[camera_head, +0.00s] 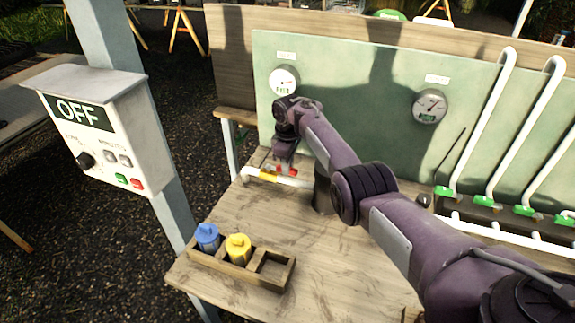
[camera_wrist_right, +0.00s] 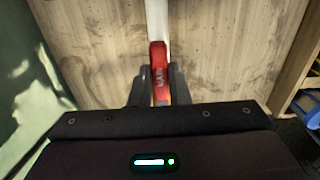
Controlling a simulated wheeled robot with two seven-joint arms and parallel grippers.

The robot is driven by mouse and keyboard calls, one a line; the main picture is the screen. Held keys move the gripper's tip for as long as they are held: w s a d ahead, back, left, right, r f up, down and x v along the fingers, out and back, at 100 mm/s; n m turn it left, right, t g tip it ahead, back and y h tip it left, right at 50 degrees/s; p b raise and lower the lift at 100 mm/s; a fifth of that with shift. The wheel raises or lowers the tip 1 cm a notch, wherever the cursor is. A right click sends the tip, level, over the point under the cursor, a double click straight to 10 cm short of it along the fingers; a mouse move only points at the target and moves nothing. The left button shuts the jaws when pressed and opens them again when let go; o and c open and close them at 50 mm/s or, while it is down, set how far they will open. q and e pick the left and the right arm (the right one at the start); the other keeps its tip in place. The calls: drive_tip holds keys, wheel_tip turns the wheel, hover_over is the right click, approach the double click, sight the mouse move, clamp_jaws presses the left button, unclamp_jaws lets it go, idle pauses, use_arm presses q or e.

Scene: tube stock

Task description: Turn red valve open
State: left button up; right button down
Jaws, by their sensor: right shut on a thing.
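The red valve handle (camera_wrist_right: 158,72) lies between the two fingers of my right gripper (camera_wrist_right: 153,88) in the right wrist view, in line with a white pipe. In the head view the right gripper (camera_head: 285,160) is at the back of the wooden table, mostly hidden by its own wrist. Small red parts of the valve (camera_head: 290,171) show just under it, on the white pipe (camera_head: 252,175) with a yellow band. The right gripper is shut on the red handle. My left gripper is in neither view.
A wooden tray (camera_head: 225,268) with a blue and a yellow canister stands at the front left. A grey control box (camera_head: 105,130) reading OFF is on a post at left. Gauges (camera_head: 284,80) hang on the green panel behind. White pipes with green valves (camera_head: 483,201) stand at right.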

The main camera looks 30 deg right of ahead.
drive_tip(key=shift+r, duration=0.1)
drive_tip(key=c, duration=1.4)
unclamp_jaws()
drive_tip(key=shift+w, duration=0.1)
drive_tip(key=shift+o, duration=0.2)
wheel_tip(320, 180, up, 8)
drive_tip(key=shift+f+b, duration=0.15)
drive_tip(key=shift+b, duration=0.15)
drive_tip(key=shift+f, duration=0.1)
